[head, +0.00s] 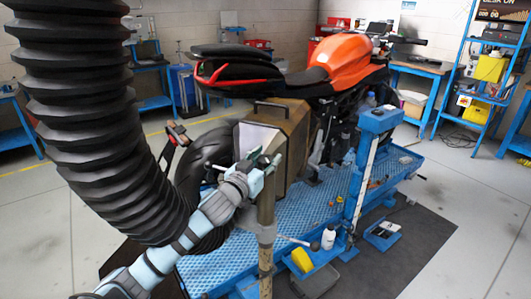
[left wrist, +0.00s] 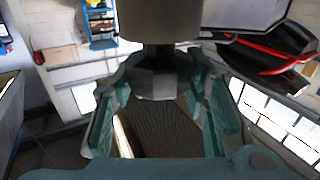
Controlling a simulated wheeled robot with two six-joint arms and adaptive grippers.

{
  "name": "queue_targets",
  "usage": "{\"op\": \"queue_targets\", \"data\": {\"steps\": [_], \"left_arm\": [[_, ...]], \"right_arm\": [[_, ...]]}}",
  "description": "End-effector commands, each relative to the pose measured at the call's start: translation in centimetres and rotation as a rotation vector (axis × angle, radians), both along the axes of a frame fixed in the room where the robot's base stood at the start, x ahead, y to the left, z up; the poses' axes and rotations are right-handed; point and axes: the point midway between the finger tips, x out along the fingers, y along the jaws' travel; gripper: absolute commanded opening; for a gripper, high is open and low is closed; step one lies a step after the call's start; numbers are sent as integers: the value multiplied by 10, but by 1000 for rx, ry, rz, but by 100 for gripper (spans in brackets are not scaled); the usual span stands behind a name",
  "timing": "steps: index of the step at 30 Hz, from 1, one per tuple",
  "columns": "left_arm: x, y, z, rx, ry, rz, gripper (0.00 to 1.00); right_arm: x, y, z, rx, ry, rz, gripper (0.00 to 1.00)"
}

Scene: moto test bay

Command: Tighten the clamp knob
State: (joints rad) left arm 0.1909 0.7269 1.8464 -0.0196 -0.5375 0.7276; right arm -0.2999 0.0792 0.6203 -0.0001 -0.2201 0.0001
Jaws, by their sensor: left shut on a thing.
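My left gripper (head: 262,168) reaches in from the lower left in the head view, at the upper part of an upright brown post (head: 266,212). In the left wrist view its two teal fingers (left wrist: 158,80) stand on either side of a dark faceted clamp knob (left wrist: 157,84) and are shut on it. The knob sits against a thick brown cylinder (left wrist: 158,24). In the head view the knob is hidden by the fingers. My right gripper is not in view.
A black corrugated hose (head: 85,100) hangs close to my left arm. An orange motorcycle (head: 345,60) stands on a blue lift table (head: 215,265) behind the post. A white bottle (head: 328,238) and a yellow block (head: 301,260) are at the table's near edge. Open floor lies right.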

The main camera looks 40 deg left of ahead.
Motion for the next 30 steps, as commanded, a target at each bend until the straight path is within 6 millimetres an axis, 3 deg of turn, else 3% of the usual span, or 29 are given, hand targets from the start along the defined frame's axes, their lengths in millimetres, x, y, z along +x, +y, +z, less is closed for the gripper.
{"op": "queue_targets", "data": {"steps": [9,26,27,30], "left_arm": [[0,1,1,-1,1,-144,13],[0,0,0,-1,-1,-180,13],[0,0,0,-1,-1,-179,45],[0,0,0,-1,0,-179,61]], "right_arm": [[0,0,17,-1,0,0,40],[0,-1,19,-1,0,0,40],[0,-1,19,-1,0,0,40],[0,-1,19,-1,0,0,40]]}}
